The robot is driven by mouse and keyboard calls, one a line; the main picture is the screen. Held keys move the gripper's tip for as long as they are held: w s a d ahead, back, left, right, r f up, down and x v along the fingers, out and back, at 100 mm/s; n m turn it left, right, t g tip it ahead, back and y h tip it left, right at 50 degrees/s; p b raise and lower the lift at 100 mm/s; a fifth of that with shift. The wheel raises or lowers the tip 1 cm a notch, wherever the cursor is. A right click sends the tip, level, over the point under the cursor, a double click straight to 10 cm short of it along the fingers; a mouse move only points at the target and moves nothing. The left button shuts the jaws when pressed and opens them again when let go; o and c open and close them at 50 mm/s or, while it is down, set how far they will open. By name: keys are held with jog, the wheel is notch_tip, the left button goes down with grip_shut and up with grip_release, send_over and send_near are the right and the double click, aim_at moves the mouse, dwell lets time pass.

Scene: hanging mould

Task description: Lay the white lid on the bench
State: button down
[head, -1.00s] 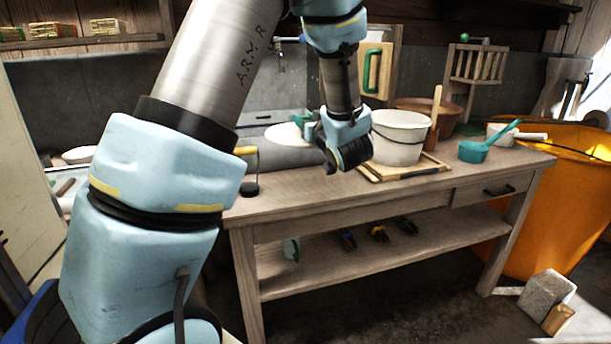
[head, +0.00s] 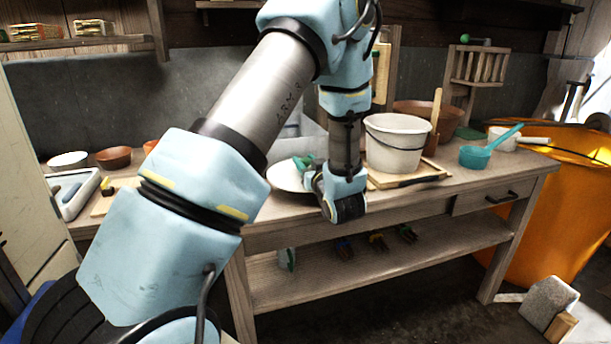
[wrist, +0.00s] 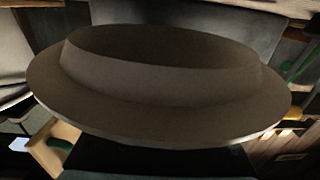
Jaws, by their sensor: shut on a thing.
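The white lid (head: 283,178) is a pale round disc in the head view, left of the white bucket (head: 397,145). A green part (head: 303,162) shows at its top. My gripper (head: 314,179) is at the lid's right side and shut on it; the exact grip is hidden. In the wrist view the lid (wrist: 160,88) fills the middle as a broad, shadowed disc with a raised ring. The lid is over the wooden bench (head: 430,196), near its front edge; I cannot tell whether it touches the top.
The bucket stands on a wooden board (head: 410,181), close right of my gripper. A teal scoop (head: 475,157) lies further right. Bowls (head: 114,157) and a white tray (head: 72,192) are at the left. An orange bin (head: 560,200) stands beyond the bench's right end.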

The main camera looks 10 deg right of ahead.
notch_tip(320, 180, down, 4)
jog(key=shift+f, duration=0.1)
jog(key=shift+c, duration=2.3)
grip_release()
jog(key=shift+s, duration=0.1)
jog(key=s+d+b, duration=0.2)
jog(key=s, duration=0.9)
jog(key=shift+s, duration=0.4)
jog(key=shift+s, duration=0.1)
